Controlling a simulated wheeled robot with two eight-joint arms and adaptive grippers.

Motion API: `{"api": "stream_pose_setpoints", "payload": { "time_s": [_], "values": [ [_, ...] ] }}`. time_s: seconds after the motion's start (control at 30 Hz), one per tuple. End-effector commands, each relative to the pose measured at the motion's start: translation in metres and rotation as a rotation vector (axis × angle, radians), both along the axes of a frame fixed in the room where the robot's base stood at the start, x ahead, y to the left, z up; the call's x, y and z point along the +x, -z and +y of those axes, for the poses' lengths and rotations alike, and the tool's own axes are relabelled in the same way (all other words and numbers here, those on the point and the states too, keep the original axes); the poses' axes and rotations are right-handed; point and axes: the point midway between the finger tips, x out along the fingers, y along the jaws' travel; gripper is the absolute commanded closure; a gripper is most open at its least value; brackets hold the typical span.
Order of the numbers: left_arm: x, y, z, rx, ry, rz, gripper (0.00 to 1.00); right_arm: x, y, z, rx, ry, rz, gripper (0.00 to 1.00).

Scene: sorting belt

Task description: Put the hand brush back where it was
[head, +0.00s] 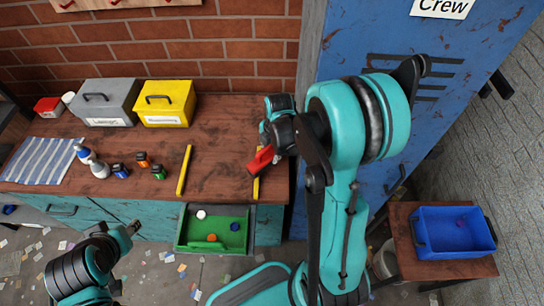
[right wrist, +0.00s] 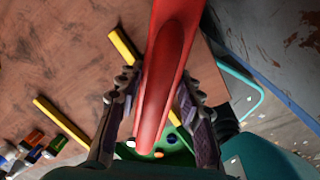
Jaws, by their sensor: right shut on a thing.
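The red hand brush (head: 261,160) is in my right gripper (head: 278,148), above the right end of the wooden bench. In the right wrist view its red handle (right wrist: 170,70) runs between the two fingers of my right gripper (right wrist: 155,100), which are shut on it. Bristles do not show in either view. Two yellow strips lie on the bench, a left one (head: 184,170) and a right one (head: 256,186); the brush is over the right one in the head view. My left gripper (head: 131,229) is low at the left, in front of the bench; its fingers are unclear.
The bench (head: 225,130) carries a grey box (head: 105,97), a yellow box (head: 167,98), a spray bottle (head: 93,163), small jars and a striped cloth (head: 42,160). An open drawer (head: 183,240) has a green inside. A blue locker (head: 350,40) stands right; a blue bin (head: 450,240) sits on a stool.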

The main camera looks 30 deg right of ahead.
Motion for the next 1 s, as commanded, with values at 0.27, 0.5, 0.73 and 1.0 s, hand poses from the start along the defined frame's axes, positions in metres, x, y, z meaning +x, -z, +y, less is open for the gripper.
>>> {"api": "stream_pose_setpoints", "payload": {
  "time_s": [0.27,0.5,0.73,1.0],
  "values": [
    [-0.0001,0.0105,0.0,0.0,0.0,0.0,0.6,-0.0018,0.0165,-0.0034,0.0,0.0,0.0,0.98],
    [0.0,0.0159,0.0,0.0,0.0,0.0,0.6,-0.0018,0.0218,-0.0033,0.0,0.0,0.0,0.98],
    [0.0,0.0145,0.0,0.0,0.0,0.0,0.6,-0.0017,0.0205,-0.0033,0.0,0.0,0.0,0.43],
    [-0.0001,0.009,0.0,0.0,0.0,0.0,0.6,-0.0017,0.0148,-0.0033,0.0,0.0,0.0,0.43]
  ]
}}
